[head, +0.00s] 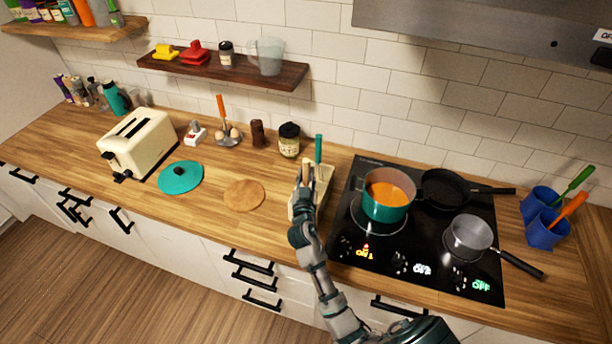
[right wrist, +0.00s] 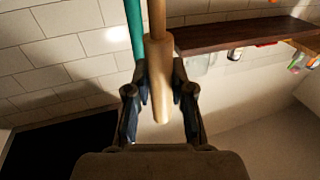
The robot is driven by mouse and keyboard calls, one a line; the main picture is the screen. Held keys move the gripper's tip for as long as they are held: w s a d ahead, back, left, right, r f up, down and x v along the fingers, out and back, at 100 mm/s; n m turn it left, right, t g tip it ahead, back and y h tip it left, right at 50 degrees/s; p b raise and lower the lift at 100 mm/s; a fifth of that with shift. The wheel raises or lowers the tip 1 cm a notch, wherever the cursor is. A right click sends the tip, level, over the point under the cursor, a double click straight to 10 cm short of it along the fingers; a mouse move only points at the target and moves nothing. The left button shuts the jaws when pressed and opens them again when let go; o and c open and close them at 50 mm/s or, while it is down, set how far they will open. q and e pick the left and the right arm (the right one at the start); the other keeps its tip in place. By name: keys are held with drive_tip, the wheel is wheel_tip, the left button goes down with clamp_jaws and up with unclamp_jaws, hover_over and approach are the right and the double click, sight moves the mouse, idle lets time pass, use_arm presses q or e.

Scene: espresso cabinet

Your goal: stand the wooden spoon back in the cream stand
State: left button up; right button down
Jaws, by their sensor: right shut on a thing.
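The cream stand (head: 325,174) is on the counter just left of the cooktop, partly hidden behind my right arm. A teal-handled utensil (head: 318,148) rises upright from its area. My right gripper (head: 306,180) is at the stand, shut on the wooden spoon. In the right wrist view the spoon's pale wooden handle (right wrist: 159,85) runs between the two fingers (right wrist: 160,95), with the teal handle (right wrist: 135,30) close beside it on the left. The spoon's lower end is hidden, so I cannot tell whether it is inside the stand. My left gripper is not in view.
The cooktop (head: 345,215) to the right holds an orange-filled teal pot (head: 387,208), a black pan (head: 445,188) and a grey saucepan (head: 470,236). A jar (head: 289,140) stands behind left. A round wooden board (head: 244,195) and teal lid (head: 180,178) lie to the left.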

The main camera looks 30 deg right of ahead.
drive_tip(key=shift+f, duration=0.1)
drive_tip(key=c, duration=1)
unclamp_jaws()
drive_tip(key=shift+d, duration=0.2)
drive_tip(key=b+v, duration=0.2)
drive_tip(key=v, duration=1)
drive_tip(key=shift+a+b, duration=0.15)
drive_tip(key=shift+b, duration=0.2)
